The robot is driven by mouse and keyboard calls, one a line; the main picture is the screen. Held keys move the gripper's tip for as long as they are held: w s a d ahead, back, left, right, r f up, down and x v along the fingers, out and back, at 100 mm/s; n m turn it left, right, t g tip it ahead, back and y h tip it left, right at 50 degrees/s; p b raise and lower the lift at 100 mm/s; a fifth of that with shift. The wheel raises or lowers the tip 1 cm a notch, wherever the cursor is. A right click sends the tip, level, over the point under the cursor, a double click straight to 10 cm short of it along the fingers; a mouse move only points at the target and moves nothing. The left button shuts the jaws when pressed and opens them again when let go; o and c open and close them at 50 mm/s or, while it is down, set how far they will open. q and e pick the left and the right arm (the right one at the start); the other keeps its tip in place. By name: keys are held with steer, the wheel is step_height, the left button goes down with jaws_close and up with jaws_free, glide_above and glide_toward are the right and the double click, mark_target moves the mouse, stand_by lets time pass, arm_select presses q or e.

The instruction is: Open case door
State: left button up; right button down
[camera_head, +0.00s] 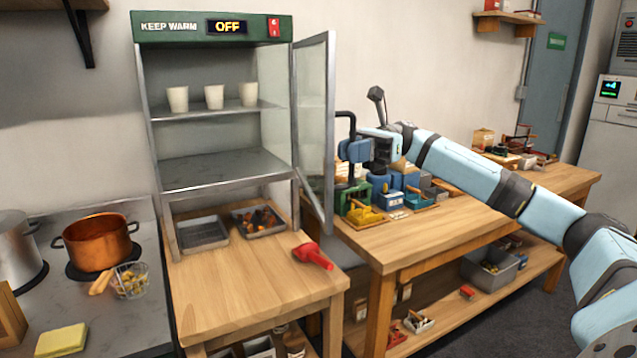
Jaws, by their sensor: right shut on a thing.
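The keep-warm case (210,110) stands on a wooden table at the left middle, with a green top panel reading "OFF" and a red switch. Its glass door (312,110) is hinged on the right side of the case and stands swung open. Paper cups (214,97) stand on the upper shelf; the lower shelf is bare. My right gripper (352,150) is at the outer edge of the door, shut on the black door handle (346,116). The exact contact is small and partly hidden. My left gripper is out of view.
A copper pot (97,243) sits at left. A workbench (430,243) with colored bins stands behind the door, under my right arm.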

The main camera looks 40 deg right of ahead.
arm_select(q)
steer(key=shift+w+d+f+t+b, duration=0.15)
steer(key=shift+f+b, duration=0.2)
steer(key=shift+b, duration=0.55)
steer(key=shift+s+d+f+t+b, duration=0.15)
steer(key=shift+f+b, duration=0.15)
steer(key=shift+b, duration=0.55)
arm_select(e)
steer(key=s+d, duration=0.2)
steer(key=d, duration=0.4)
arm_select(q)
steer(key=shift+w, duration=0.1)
arm_select(e)
steer(key=shift+d, duration=0.15)
steer(key=c, duration=1.5)
jaws_free()
arm_select(q)
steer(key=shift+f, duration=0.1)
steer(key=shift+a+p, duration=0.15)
steer(key=shift+p, duration=0.45)
arm_select(e)
steer(key=d, duration=1.3)
steer(key=shift+s+d, duration=0.15)
steer(key=shift+d, duration=0.2)
